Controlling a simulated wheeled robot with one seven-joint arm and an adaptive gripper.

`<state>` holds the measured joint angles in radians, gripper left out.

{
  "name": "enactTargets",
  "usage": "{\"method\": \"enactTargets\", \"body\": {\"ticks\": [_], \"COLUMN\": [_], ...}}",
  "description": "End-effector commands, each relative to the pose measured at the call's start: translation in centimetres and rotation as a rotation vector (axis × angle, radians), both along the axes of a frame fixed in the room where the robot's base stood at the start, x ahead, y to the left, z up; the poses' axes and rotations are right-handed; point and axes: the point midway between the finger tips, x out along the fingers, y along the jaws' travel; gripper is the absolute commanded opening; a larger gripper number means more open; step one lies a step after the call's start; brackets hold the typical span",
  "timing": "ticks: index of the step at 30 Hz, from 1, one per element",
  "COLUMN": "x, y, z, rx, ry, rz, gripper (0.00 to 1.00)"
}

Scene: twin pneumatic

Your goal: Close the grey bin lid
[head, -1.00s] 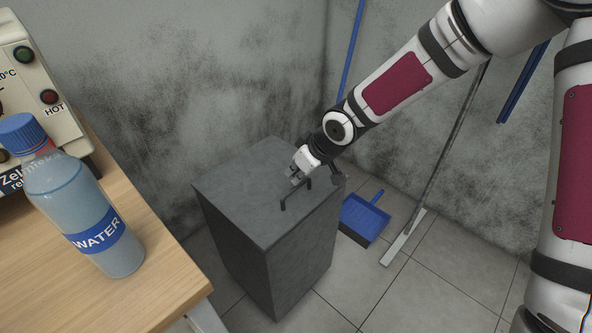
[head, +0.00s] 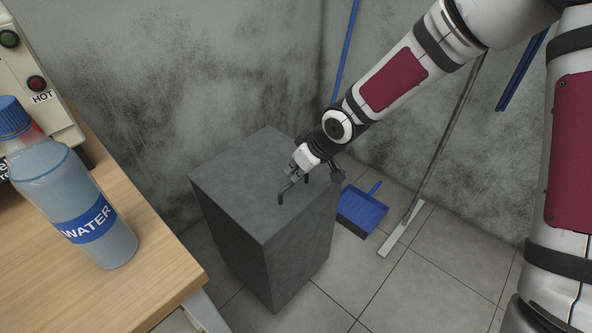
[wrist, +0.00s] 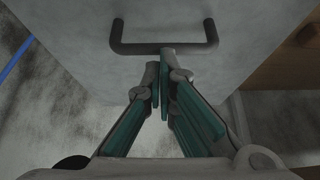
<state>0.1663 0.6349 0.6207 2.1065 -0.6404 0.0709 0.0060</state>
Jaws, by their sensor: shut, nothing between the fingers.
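The grey bin (head: 287,262) stands on the floor beside the wooden table. Its flat grey lid (head: 232,180) lies down level on top, with no gap that I can see. A dark bar handle (head: 281,194) sits on the lid near its right edge; it also shows in the wrist view (wrist: 165,48). My gripper (head: 292,182) is low over the lid at the handle. In the wrist view my gripper (wrist: 165,58) has its fingertips together, just beside the handle's bar and not around it. Whether they touch the bar or lid is unclear.
A water bottle (head: 72,205) stands on the wooden table (head: 165,262) at left, near a machine (head: 30,80). A blue dustpan (head: 362,210) and a long-handled squeegee (head: 402,232) are right of the bin. Walls are close behind. Floor at the front right is clear.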

Motion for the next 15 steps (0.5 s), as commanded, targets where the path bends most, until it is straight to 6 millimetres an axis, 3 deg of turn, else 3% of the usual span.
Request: {"method": "enactTargets", "body": {"ticks": [9,15], "x": [0.1,-1.4], "y": [1.5,-0.8], "z": [4.2,7.9], "rx": [0.001,0.001], "ry": [-0.002,0.0], "rz": [0.002,-0.004], "gripper": [0.0,0.0]}}
